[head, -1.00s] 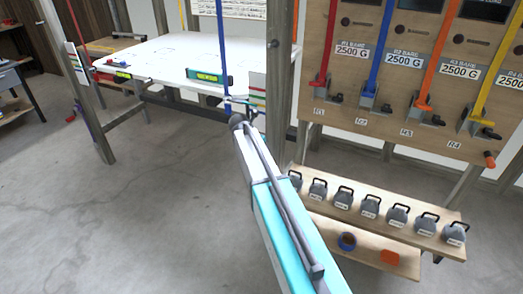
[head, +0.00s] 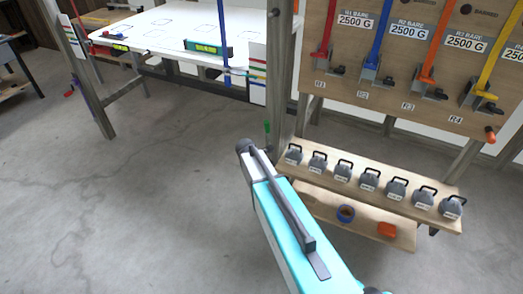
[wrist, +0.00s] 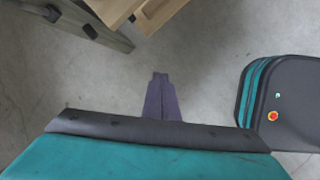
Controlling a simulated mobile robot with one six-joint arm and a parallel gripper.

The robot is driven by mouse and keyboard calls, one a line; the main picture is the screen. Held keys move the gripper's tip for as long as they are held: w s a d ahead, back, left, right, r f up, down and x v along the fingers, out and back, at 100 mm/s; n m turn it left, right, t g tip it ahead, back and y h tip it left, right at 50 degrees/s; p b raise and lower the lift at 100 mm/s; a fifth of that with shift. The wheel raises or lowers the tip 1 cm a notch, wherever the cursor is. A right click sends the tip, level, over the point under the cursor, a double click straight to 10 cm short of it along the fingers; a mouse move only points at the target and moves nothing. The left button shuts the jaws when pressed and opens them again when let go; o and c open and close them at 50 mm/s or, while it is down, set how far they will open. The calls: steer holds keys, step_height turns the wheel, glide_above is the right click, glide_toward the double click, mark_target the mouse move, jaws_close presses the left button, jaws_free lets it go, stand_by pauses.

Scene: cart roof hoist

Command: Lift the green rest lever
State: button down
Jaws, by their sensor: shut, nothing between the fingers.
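A small upright green piece (head: 267,128), which looks like the green rest lever, shows in the head view at the wooden post left of the weight shelf. It is small there, and I cannot make out its mount. My gripper (wrist: 160,78) shows in the wrist view, with its dark fingers together and empty over bare floor. I cannot make out the gripper in the head view, where my arm fills the lower middle. The green lever does not show in the wrist view.
A shelf (head: 314,176) with several grey weights stands right of my arm, below a wooden board (head: 340,94) with coloured levers. A white table (head: 160,27) carries a green level (head: 207,48). The wrist view shows wooden edges (wrist: 118,8) at the top.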

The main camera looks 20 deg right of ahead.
steer(key=s+a+f+m+g+y, duration=0.1)
steer(key=s+f+m, duration=0.4)
steer(key=s, duration=0.9)
steer(key=s+a+f+m+g+y, duration=0.1)
steer(key=s+a+f+m+g, duration=0.2)
steer(key=s, duration=1.1)
steer(key=s+a+f+m+g+y, duration=0.1)
steer(key=s+a+f+m+g, duration=0.2)
steer(key=s, duration=1.1)
step_height(320, 180, down, 5)
steer(key=a+m, duration=0.2)
steer(key=m, duration=0.3)
steer(key=shift+s+f+m+y, duration=0.2)
steer(key=shift+m+y, duration=0.1)
steer(key=shift+m, duration=0.1)
steer(key=shift+a, duration=0.1)
